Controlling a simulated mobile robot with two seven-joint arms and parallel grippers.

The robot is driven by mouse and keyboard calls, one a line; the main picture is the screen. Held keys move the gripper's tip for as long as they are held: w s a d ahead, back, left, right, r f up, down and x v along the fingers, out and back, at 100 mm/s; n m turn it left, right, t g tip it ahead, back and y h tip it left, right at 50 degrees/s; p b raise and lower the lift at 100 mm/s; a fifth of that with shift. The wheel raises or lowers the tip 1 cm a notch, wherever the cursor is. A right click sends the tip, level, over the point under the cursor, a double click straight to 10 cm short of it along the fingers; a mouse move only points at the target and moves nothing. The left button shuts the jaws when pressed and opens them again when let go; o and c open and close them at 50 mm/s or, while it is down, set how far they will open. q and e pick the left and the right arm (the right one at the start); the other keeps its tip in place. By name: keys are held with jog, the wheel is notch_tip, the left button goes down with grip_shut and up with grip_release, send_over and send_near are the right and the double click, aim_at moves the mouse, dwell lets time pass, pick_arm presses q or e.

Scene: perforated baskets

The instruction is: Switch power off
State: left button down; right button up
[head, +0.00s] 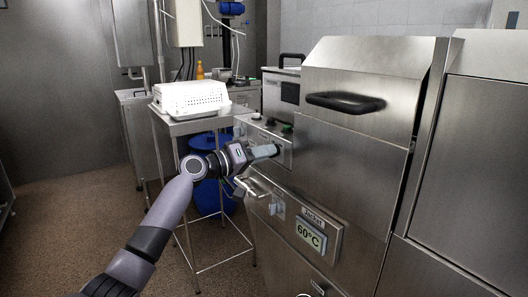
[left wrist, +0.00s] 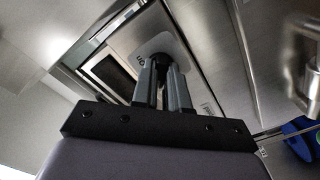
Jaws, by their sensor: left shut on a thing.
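A steel machine (head: 340,165) stands at the right, with a control panel (head: 287,140) on its left front. My left gripper (head: 276,150) reaches this panel. In the left wrist view my left gripper (left wrist: 163,78) is shut on a black rotary knob (left wrist: 159,57), which sits on a pale plate. The fingers hide part of the knob, and its dial position cannot be read. A green button (head: 287,128) and a dark knob (head: 257,117) sit higher on the panel. My right gripper is out of view.
A steel handle or valve (head: 252,187) juts out just below the gripper. A Jacket display (head: 309,234) reads 60°C.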

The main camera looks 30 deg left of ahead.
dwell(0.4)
pick_arm(q)
jog(key=c, duration=1.1)
grip_release()
jog(key=shift+c, duration=0.2)
jog(key=shift+s, duration=0.1)
jog(key=b+v, duration=0.1)
jog(key=v, duration=0.6)
